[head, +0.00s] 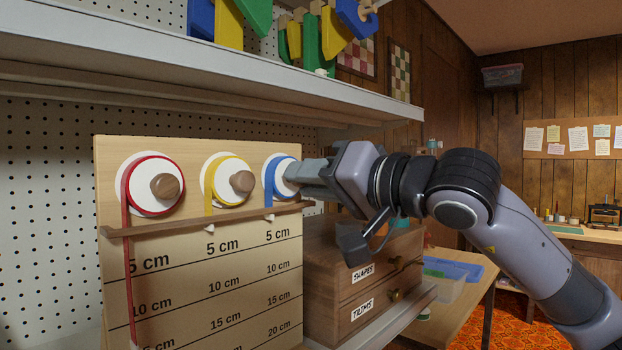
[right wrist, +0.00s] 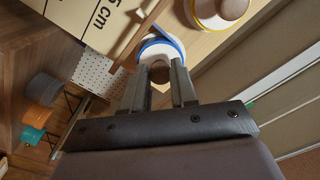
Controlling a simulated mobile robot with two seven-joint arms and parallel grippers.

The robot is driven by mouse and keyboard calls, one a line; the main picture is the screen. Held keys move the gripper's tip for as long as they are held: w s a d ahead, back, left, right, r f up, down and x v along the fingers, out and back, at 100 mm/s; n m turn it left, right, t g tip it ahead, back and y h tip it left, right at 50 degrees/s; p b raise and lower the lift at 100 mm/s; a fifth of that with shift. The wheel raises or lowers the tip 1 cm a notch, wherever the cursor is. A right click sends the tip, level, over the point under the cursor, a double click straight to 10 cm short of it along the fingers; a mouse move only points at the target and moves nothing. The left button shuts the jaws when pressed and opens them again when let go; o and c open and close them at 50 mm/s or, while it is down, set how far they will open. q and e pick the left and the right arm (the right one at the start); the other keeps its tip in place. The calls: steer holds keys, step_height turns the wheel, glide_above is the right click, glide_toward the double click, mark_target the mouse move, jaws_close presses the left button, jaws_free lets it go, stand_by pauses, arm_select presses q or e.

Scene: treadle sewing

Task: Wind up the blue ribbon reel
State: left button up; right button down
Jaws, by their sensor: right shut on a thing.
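The blue ribbon reel (head: 273,174) is the right-hand one of three white reels on an upright wooden board (head: 200,265). Its blue ribbon wraps the rim, and a short blue tail reaches down to the wooden rail (head: 215,219). My right gripper (head: 297,173) comes in from the right and is shut at the front of this reel, covering its knob in the head view. In the right wrist view, the fingers (right wrist: 161,74) close on the reel's brown knob, with the blue reel (right wrist: 158,45) right beyond. My left gripper is not in view.
The red reel (head: 152,186) has a long ribbon hanging down the board; the yellow reel (head: 228,181) has a short tail. A shelf (head: 200,70) with coloured pieces overhangs the board. A wooden drawer box (head: 350,275) stands close below my right arm.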

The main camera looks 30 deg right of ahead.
steer(key=shift+n, duration=0.6)
steer(key=c, duration=0.9)
jaws_free()
steer(key=shift+s, duration=0.1)
steer(key=b+v, duration=0.1)
steer(key=v, duration=0.6)
